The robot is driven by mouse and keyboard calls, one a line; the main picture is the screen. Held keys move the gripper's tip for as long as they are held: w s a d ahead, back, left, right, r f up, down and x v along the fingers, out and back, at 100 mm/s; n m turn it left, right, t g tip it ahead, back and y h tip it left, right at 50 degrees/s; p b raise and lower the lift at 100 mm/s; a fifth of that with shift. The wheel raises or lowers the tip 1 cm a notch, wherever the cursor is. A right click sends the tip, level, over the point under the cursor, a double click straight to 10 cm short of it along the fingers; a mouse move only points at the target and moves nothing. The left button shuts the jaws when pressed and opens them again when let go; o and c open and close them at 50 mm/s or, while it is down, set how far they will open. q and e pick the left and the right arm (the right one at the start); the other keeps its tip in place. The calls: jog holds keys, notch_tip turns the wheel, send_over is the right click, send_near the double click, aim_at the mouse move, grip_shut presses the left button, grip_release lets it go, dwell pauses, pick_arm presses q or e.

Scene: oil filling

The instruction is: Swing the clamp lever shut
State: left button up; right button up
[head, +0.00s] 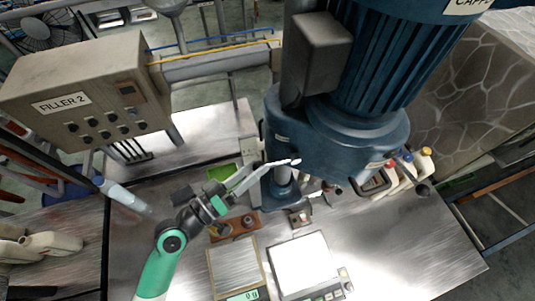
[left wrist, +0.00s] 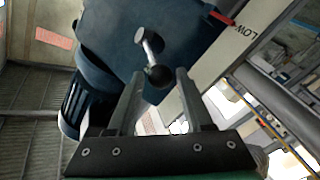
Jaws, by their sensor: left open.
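The clamp lever (left wrist: 152,48) shows in the left wrist view as a short metal rod with a black ball knob (left wrist: 158,76), on the blue machine body. In the head view a pale rod, apparently the lever (head: 281,163), lies across the front of the blue machine head (head: 330,140). My left gripper (left wrist: 160,74) is open, with its fingers on either side of the knob; contact cannot be told. In the head view my left gripper (head: 256,172) reaches up and right to the machine. My right gripper is not in view.
A control box labelled FILLER 2 (head: 90,92) stands at the left. Below my gripper are a brown block (head: 236,226), a scale (head: 236,268) and another scale (head: 303,262). Bottles (head: 400,172) stand at the right. The steel table (head: 410,250) is clear at the front right.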

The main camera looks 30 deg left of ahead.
pick_arm(q)
jog(key=x, duration=0.5)
jog(key=shift+p, duration=0.3)
jog(key=shift+c, duration=0.2)
jog(key=c, duration=0.5)
jog(key=shift+f+b, duration=0.25)
jog(key=shift+b, duration=0.2)
notch_tip(320, 180, down, 3)
jog(key=n+t+b, duration=0.1)
jog(key=t+b, duration=0.1)
jog(key=b, duration=0.7)
jog(key=shift+s+r, duration=0.1)
jog(key=shift+r, duration=0.05)
jog(key=n+t+b, duration=0.1)
jog(key=t+b, duration=0.1)
jog(key=b, duration=0.4)
jog(key=f+n+t+b, duration=0.1)
jog(key=n+t+b, duration=0.1)
jog(key=b, duration=0.4)
jog(key=shift+w+d+f+b, duration=0.2)
jog(key=shift+w+b, duration=0.05)
jog(key=shift+b, duration=0.1)
jog(key=shift+r+t+y+b, duration=0.15)
jog(key=shift+t+y+b, duration=0.15)
jog(key=shift+b, duration=0.1)
